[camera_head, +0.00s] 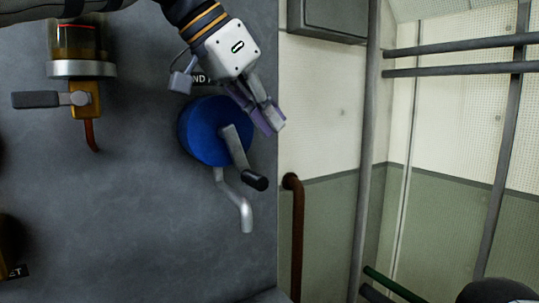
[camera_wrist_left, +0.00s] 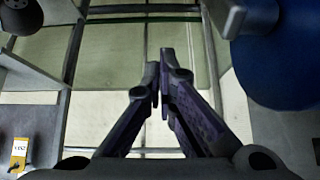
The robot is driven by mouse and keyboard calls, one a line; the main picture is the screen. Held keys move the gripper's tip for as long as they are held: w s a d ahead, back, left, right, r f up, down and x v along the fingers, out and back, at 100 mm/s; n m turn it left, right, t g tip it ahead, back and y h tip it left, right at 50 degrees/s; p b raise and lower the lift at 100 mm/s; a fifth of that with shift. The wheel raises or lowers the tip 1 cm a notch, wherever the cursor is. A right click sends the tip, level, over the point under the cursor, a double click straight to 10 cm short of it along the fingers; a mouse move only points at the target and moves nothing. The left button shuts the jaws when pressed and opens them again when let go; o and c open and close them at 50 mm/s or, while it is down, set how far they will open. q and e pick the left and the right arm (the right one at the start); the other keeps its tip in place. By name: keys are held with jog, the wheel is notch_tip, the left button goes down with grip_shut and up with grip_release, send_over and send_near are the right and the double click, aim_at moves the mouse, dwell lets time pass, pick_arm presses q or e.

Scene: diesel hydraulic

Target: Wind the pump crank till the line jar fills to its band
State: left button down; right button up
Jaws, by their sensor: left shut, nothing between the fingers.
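The pump is a blue round body (camera_head: 203,135) on a dark grey panel. Its grey crank arm (camera_head: 236,146) slants down right to a black handle (camera_head: 255,182). My left gripper (camera_head: 272,123) is shut and empty, at the pump's upper right, apart from the handle. In the left wrist view its purple-sided fingers (camera_wrist_left: 157,92) are together, with the blue pump body (camera_wrist_left: 275,60) at the right. The jar (camera_head: 75,42) is at the upper left, in a grey collar, with a red band near its top; its liquid level is hard to tell. My right gripper is out of view.
A yellow valve body (camera_head: 87,99) with a grey lever (camera_head: 42,99) sits below the jar. A bent grey spout (camera_head: 243,208) hangs under the pump. A rusty pipe (camera_head: 297,230) and grey rails (camera_head: 365,150) stand right of the panel.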

aim_at(242, 157)
pick_arm(q)
notch_tip(242, 157, down, 6)
jog(key=p, duration=0.1)
jog(key=shift+w, duration=0.15)
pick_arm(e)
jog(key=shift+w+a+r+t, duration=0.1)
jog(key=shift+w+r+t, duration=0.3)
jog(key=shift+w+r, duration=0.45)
pick_arm(q)
jog(key=shift+f, duration=0.1)
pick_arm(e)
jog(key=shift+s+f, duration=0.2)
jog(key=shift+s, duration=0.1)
